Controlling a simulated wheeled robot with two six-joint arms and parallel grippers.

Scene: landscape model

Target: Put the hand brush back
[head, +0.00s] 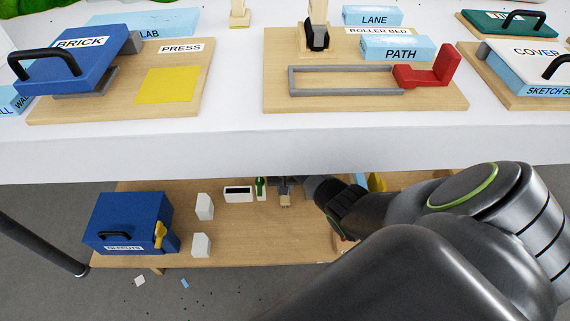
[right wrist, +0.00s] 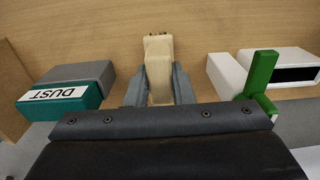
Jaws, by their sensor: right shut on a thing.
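The hand brush, a pale wooden piece (right wrist: 158,68), is between the two grey fingers of my right gripper (right wrist: 159,85) in the right wrist view. The gripper is shut on it, and its narrower, notched end points away from the wrist. In the head view the right gripper (head: 291,184) is low over the wooden lower shelf (head: 230,237), under the white table's front edge, with a small bit of the brush (head: 285,200) showing. I cannot tell whether the brush touches the shelf. My left gripper is not in view.
A white holder with a black slot (head: 238,193) and a green upright piece (head: 260,188) stand left of the gripper. A teal piece labelled DUST (right wrist: 58,101) is on its other side. White blocks (head: 204,207) and a blue OFFCUTS box (head: 127,222) stand farther left.

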